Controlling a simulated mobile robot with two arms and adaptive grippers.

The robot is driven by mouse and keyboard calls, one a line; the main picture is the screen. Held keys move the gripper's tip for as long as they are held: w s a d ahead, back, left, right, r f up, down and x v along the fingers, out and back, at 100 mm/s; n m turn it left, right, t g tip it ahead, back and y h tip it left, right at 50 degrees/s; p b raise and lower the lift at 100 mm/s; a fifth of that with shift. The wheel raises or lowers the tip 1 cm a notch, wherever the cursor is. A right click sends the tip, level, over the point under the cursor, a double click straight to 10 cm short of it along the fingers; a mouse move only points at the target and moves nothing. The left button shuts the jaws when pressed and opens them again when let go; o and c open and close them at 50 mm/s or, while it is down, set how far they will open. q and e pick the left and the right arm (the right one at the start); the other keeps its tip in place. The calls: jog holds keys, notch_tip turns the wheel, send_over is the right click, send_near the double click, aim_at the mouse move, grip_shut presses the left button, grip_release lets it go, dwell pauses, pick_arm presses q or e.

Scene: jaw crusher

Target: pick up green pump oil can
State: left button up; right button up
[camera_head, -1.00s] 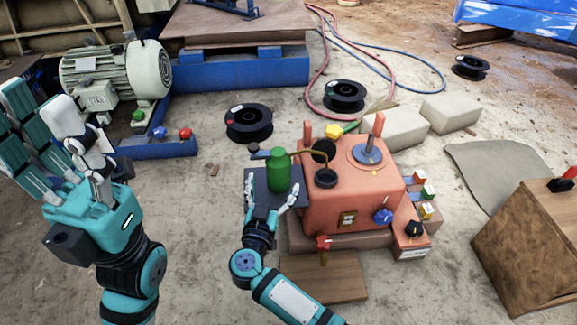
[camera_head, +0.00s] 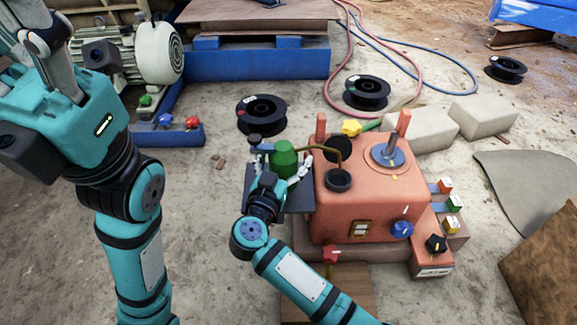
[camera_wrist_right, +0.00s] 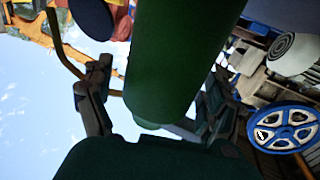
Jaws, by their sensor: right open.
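The green pump oil can (camera_head: 284,156) stands upright on a dark plate (camera_head: 297,201) at the left side of the orange machine. My right gripper (camera_head: 283,172) is in front of the can, with its open fingers on either side of the can's body. In the right wrist view the can (camera_wrist_right: 180,60) fills the middle between the two fingers (camera_wrist_right: 160,110); I cannot tell whether they touch it. The can's lower part is hidden by the gripper in the head view. My left gripper (camera_head: 40,45) is raised at the upper left and partly cut off; its jaw state is unclear.
The orange machine (camera_head: 350,205) with knobs and levers stands right of the can, and its bent brass pipe (camera_head: 322,148) reaches close to it. Black reels (camera_head: 262,115), a grey motor (camera_head: 150,55) and pale blocks (camera_head: 420,128) lie behind. Open floor is left of the can.

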jog(key=shift+s+a+r, duration=0.1)
jog(key=c, duration=1.5)
jog(key=shift+c, duration=0.2)
jog(key=shift+r, duration=0.15)
